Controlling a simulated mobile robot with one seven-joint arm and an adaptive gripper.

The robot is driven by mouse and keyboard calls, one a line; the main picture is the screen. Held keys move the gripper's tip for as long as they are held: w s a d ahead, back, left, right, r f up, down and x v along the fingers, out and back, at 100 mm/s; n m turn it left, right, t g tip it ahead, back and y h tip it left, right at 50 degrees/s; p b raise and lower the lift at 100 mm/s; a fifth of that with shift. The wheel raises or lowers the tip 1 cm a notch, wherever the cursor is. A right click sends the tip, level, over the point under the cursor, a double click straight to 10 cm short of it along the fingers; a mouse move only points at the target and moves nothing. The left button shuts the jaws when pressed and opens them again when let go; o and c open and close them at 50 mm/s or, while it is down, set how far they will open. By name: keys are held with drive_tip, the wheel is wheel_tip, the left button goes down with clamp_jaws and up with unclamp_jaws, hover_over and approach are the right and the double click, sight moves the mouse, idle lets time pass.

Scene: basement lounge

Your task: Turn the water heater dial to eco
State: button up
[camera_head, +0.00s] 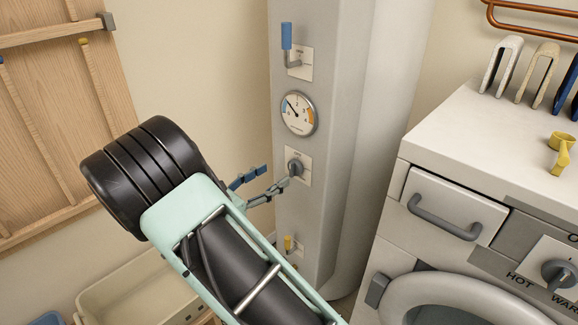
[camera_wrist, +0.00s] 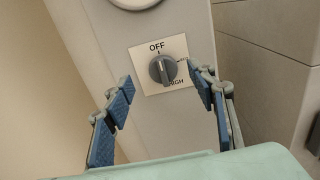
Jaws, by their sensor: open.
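The water heater dial (camera_head: 296,169) is a round grey knob on a white plate on the grey column. In the wrist view the dial (camera_wrist: 162,69) shows whole, its raised ridge close to upright and leaning slightly. OFF is printed above it and HIGH at its lower right. Another label at the right is partly hidden by a finger, and I cannot read eco. My gripper (camera_head: 281,174) is open and empty, close to the dial. In the wrist view its blue-padded fingers (camera_wrist: 161,78) stand left and right of the dial, with gaps showing.
A gauge (camera_head: 298,113) and a blue-handled valve (camera_head: 287,42) sit above the dial, and a small yellow-handled tap (camera_head: 289,244) below. A white washing machine (camera_head: 450,170) stands at the right. A wooden rack (camera_head: 60,110) is on the left wall, above a pale bin (camera_head: 135,290).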

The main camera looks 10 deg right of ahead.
sight(290, 165)
drive_tip(key=x, duration=0.7)
drive_tip(key=shift+w+d, duration=0.2)
drive_tip(key=shift+w, duration=0.05)
drive_tip(key=shift+c, duration=0.6)
drive_tip(key=shift+b, duration=0.3)
drive_tip(key=c, duration=1)
